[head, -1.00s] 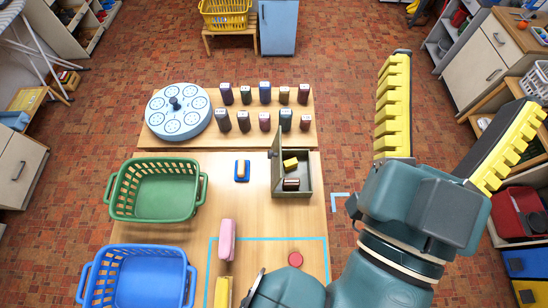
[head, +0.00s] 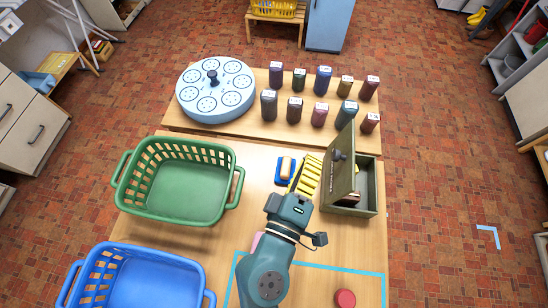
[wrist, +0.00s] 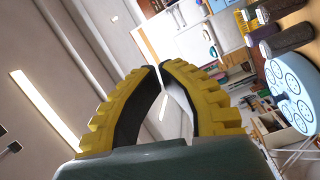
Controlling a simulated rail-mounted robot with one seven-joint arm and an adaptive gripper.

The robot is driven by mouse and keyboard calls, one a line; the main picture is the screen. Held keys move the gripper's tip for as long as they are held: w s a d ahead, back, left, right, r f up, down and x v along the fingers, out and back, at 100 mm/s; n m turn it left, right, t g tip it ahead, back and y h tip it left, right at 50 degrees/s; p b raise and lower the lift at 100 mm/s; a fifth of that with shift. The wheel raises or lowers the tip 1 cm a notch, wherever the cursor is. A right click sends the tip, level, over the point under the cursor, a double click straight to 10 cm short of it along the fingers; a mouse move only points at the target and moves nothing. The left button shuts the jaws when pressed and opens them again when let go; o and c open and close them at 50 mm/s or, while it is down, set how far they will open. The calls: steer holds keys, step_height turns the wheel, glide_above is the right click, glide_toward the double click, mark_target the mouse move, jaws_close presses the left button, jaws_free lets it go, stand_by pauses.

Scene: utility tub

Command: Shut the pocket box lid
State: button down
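The pocket box (head: 368,187) is an olive-green open box at the right side of the table. Its lid (head: 341,168) stands raised, close to upright, along the box's left side, with a dark knob on its left-facing side. The lid hides part of the inside; a brown item (head: 352,198) shows there. My gripper (head: 308,160) is just left of the lid, outside the box. I cannot tell whether it touches the lid. In the wrist view its yellow ridged fingers (wrist: 161,67) curve in with their tips together and nothing between them.
A green basket (head: 180,149) and a blue basket (head: 140,261) stand at the left. A round dial plate (head: 215,91) and several small dark containers (head: 295,110) stand behind. A red disc (head: 345,299) lies in front.

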step_height(320, 180, down, 9)
steer(key=s+a+n+y+b, duration=0.1)
steer(key=s+a+b, duration=0.1)
steer(key=b, duration=0.1)
steer(key=w+d+f+p, duration=0.1)
steer(key=w+d+p, duration=0.1)
steer(key=w+d, duration=0.6)
steer(key=shift+w+d+f+g, duration=0.2)
steer(key=shift+w+g, duration=0.1)
steer(key=shift+w, duration=0.1)
steer(key=shift+p, duration=0.4)
